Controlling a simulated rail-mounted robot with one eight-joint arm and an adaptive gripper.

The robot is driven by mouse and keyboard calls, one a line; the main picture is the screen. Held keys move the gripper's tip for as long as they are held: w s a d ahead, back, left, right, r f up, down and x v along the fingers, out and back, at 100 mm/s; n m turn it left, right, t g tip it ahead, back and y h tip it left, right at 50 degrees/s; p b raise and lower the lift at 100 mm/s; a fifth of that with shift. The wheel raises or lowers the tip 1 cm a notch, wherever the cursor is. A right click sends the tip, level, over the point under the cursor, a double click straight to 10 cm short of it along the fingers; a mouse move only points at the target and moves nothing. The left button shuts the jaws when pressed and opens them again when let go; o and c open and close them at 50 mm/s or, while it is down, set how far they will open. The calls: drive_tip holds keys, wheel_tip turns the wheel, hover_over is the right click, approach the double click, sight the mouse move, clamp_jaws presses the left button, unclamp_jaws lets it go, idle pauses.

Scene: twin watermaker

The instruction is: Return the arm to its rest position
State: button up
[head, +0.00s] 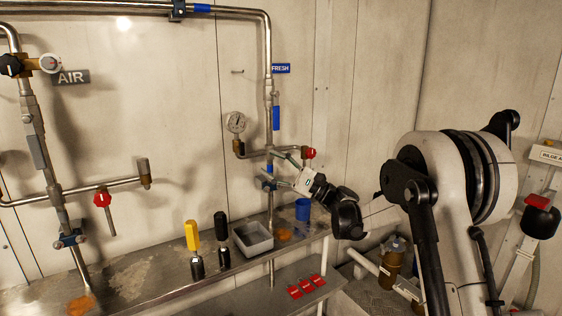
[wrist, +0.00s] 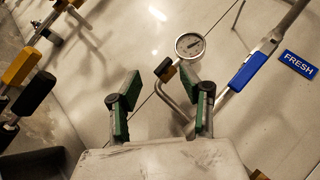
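My gripper (head: 270,166) is in front of the wall near the FRESH pipe in the head view, its fingers pointing left. In the wrist view my gripper (wrist: 163,92) has its two green-padded fingers spread apart, with nothing between them. My arm reaches in from the right of the head view. Whether the fingers touch the pipework behind them, I cannot tell.
A pressure gauge (head: 236,122) and a red-handled valve (head: 310,153) are close to my gripper. Below are a blue cup (head: 302,209), a grey bin (head: 252,236), a yellow-topped tool (head: 193,247) and a black-handled tool (head: 222,240) on the shelf. Red tags (head: 306,287) lie lower.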

drive_tip(key=s+d+n+h+p, duration=0.1)
drive_tip(key=s+d+n+h, duration=0.15)
drive_tip(key=s+h, duration=1.15)
drive_tip(key=s+d+f+n+h, duration=0.2)
drive_tip(key=s+d, duration=0.4)
drive_tip(key=s, duration=0.4)
drive_tip(key=s+d+f+n+t+h+p, duration=0.1)
drive_tip(key=s+d+f+n+h, duration=0.1)
drive_tip(key=s+d, duration=0.5)
drive_tip(key=s+d+f+n+t+h+p, duration=0.1)
drive_tip(key=s+d+f+n+h, duration=0.1)
drive_tip(key=s+d+f+h, duration=0.2)
drive_tip(key=s+d+f, duration=0.1)
drive_tip(key=s+d, duration=0.2)
drive_tip(key=s, duration=0.5)
drive_tip(key=shift+s+f+h, duration=0.2)
drive_tip(key=shift+s+h, duration=0.1)
